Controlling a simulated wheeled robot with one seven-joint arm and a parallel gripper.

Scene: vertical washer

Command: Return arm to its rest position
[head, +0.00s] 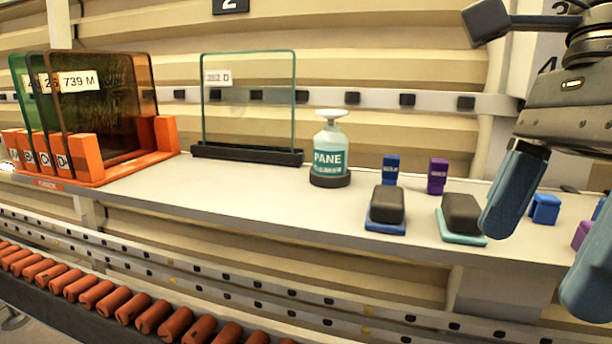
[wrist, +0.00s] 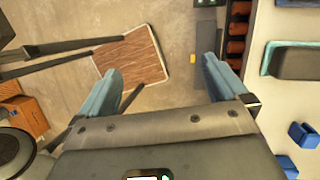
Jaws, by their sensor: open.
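My gripper (head: 548,228) is at the right of the head view, with its blue fingers spread apart and pointing down. It hangs in front of the right end of the shelf and holds nothing.
The shelf (head: 250,190) carries an orange rack (head: 95,182) of panes, a clear pane (head: 249,105) in a black stand, a cleaner bottle (head: 330,150) and dark pads on blue (head: 386,210) and teal (head: 462,219) bases. A roller conveyor (head: 115,300) runs below.

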